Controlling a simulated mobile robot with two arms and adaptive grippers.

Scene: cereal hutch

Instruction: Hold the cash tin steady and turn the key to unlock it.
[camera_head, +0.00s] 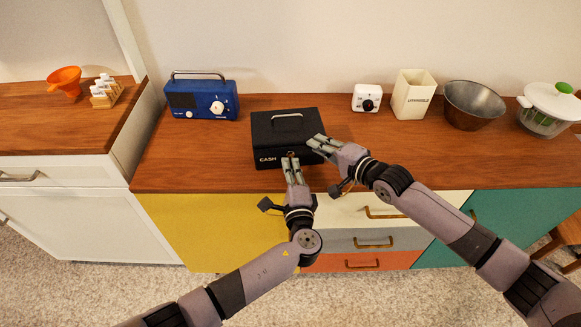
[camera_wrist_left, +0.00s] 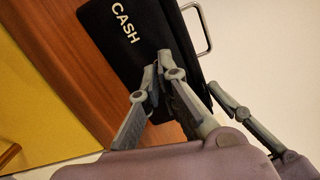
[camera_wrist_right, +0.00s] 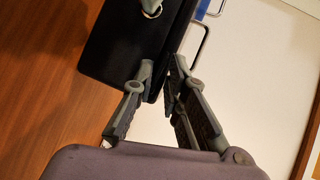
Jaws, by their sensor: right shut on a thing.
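The black cash tin (camera_head: 266,134), marked CASH on its front, stands closed on the wooden counter; its dark side also shows in the left wrist view (camera_wrist_left: 165,30) and the right wrist view (camera_wrist_right: 115,50). My left gripper (camera_head: 290,160) is at the front of the tin, with its fingertips at the lock. Its fingers are close together, and they hide most of the key. A small ring (camera_wrist_right: 158,11) shows beside its fingertip in the right wrist view. My right gripper (camera_head: 315,141) is shut on the tin's right side near the front.
A blue radio (camera_head: 203,99) stands to the left of the tin. A white timer (camera_head: 367,97), a cream utensil pot (camera_head: 413,95), a metal bowl (camera_head: 474,105) and a white-lidded spinner (camera_head: 551,108) stand to the right.

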